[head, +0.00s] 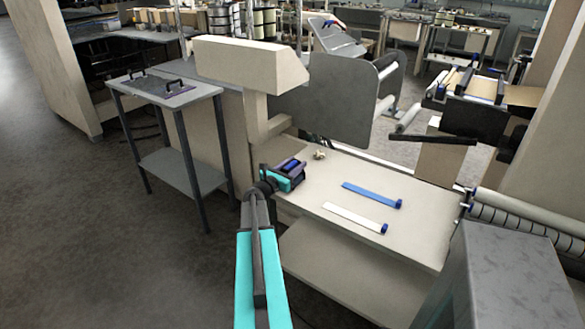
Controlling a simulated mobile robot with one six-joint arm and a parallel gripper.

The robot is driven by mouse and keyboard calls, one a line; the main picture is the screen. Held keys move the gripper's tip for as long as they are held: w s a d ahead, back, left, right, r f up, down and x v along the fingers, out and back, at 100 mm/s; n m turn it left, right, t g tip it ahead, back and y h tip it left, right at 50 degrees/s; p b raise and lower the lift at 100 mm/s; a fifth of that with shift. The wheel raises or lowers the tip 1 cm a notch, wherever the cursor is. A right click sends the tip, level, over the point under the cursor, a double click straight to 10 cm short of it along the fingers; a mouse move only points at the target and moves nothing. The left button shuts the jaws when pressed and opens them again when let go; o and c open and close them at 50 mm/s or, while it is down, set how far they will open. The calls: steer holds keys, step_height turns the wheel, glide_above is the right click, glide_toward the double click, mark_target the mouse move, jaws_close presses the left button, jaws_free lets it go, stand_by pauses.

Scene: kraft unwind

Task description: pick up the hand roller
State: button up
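My arm reaches up from the bottom of the head view to the left end of a pale bench (410,215). Its teal and dark end, with my gripper (293,169), is over that end of the bench. The fingers are too small and turned away to show whether they are open or shut. A small tan object (320,154) lies on the bench just right of my gripper, apparently apart from it. I cannot tell whether it is the hand roller. Nothing else in view is clearly a hand roller.
A blue strip (370,194) and a white strip (352,216), each with a blue end piece, lie on the bench. A beige post with a box-shaped head (250,65) rises behind my gripper. A grey panel (330,100) stands behind the bench. A small grey table (165,95) is at left.

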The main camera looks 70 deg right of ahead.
steer(key=shift+x, duration=0.9)
steer(key=shift+c, duration=0.3)
jaws_close()
